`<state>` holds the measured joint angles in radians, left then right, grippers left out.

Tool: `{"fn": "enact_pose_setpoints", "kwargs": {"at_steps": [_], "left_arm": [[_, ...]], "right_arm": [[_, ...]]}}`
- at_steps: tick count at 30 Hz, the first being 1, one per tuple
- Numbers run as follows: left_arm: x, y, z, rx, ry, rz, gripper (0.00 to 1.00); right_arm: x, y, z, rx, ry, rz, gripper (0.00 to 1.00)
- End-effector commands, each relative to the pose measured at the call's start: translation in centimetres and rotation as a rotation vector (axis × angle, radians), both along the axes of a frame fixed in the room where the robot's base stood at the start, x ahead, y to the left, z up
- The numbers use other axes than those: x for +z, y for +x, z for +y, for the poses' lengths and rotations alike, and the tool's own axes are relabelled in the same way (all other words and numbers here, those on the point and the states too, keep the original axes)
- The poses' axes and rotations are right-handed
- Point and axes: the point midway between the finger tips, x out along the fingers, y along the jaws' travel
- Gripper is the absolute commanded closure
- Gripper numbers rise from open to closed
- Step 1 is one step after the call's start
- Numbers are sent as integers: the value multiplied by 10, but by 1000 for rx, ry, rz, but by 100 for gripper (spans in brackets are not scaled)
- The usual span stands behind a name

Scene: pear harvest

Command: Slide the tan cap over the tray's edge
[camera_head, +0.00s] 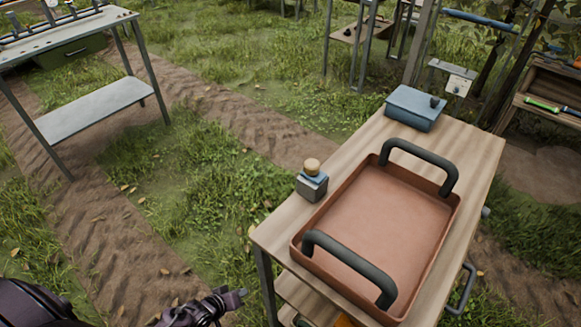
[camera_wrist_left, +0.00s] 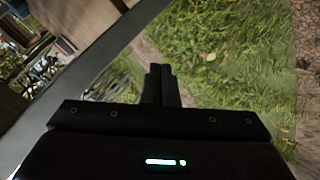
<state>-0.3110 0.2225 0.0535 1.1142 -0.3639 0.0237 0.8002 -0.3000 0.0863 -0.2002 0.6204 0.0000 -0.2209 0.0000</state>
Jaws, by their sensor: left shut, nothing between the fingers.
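The tan cap (camera_head: 312,166) sits on top of a small grey-blue block (camera_head: 312,185) near the left edge of the wooden table, beside the tray. The tray (camera_head: 452,212) is reddish-brown and empty, with two dark arched handles. My left gripper (camera_head: 240,295) is low at the bottom of the head view, left of the table's near corner and well apart from the cap. Its fingers (camera_wrist_left: 161,85) are together and empty in the left wrist view, where neither cap nor tray can be made out. My right gripper is not in view.
The wooden table (camera_head: 365,140) also carries a blue-grey box (camera_head: 415,105) at its far end. A metal bench (camera_head: 95,108) stands at the upper left. A shelf with tools (camera_head: 550,100) is at the right. Grass and dirt lie between the bench and the table.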

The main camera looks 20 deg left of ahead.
Motion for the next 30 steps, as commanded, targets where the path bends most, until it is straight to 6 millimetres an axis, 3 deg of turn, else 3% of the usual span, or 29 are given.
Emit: {"fn": "enact_pose_setpoints", "kwargs": {"at_steps": [1,3,5,6,9,12,15,18,30], "left_arm": [[54,39,13,53,-113,-103,100],[129,79,22,100,-301,-219,100],[192,101,25,105,-454,-291,100],[230,110,25,95,-547,-322,100],[309,119,20,47,-735,-356,100],[361,117,12,-6,-859,-349,100],[388,113,6,-39,-925,-332,100],[398,111,4,-50,-952,-323,100],[398,116,0,-49,-954,-323,100]], "right_arm": [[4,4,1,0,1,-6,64],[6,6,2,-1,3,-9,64],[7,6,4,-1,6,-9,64],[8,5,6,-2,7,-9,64],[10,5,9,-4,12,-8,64],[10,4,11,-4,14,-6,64],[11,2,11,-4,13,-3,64],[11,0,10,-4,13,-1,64],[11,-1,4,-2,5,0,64]]}}
